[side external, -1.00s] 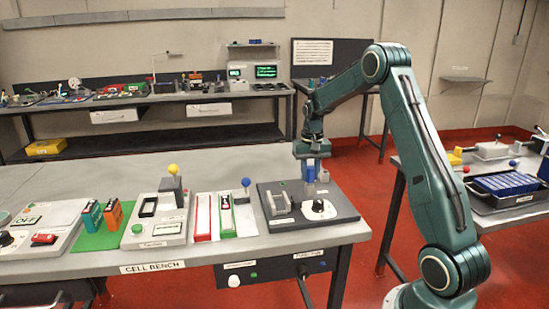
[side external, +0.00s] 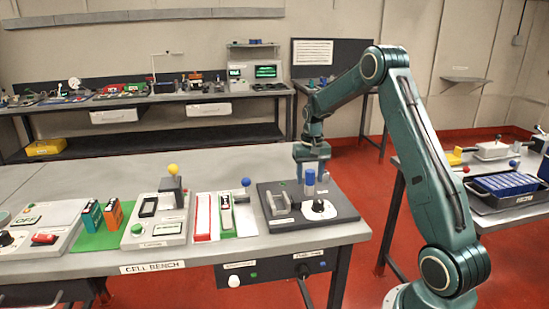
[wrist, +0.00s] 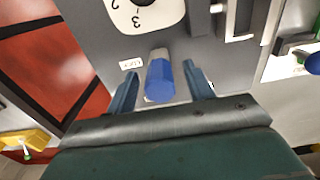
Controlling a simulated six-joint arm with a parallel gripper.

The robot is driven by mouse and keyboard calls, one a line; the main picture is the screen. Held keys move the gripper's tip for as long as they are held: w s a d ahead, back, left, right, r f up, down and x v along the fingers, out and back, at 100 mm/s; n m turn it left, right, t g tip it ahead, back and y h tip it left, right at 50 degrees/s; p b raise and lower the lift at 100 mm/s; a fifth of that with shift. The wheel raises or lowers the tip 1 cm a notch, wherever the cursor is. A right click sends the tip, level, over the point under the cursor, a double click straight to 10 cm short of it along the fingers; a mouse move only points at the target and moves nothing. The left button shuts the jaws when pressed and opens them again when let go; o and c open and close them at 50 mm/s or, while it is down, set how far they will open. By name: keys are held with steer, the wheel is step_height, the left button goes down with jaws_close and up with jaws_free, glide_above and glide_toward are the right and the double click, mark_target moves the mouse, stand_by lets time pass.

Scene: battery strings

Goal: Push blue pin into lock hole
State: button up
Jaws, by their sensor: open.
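The blue pin (side external: 309,177) stands upright with a grey lower part on the dark fixture plate (side external: 346,207), behind the white dial. In the wrist view the blue pin (wrist: 160,78) lies between the two fingers of my gripper (wrist: 162,88), with a gap on each side. My gripper (side external: 312,168) points down at the pin from above and behind, open and holding nothing. I cannot make out the lock hole; the foot of the pin is partly hidden.
The white dial (side external: 319,209) sits just in front of the pin. A grey slotted bracket (side external: 278,203) stands to its left on the plate. A blue-knobbed lever (side external: 246,183) is farther left. The bench behind the plate is clear.

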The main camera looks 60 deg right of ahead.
steer(key=shift+r, duration=0.15)
step_height(320, 180, up, 14)
steer(key=shift+f, duration=0.2)
stand_by(0.5)
stand_by(0.4)
steer(key=s+a+r+n+t, duration=0.15)
steer(key=s+a+r, duration=0.25)
steer(key=a, duration=0.5)
steer(key=s+a+r+n+t, duration=0.1)
steer(key=s+a+r+n, duration=0.25)
steer(key=a, duration=0.65)
steer(key=s+a+f+n+t, duration=0.3)
steer(key=s+a, duration=0.7)
steer(key=s, duration=0.5)
steer(key=shift+s+a+f+n, duration=0.35)
steer(key=shift+f+n, duration=0.15)
steer(key=shift+f, duration=0.05)
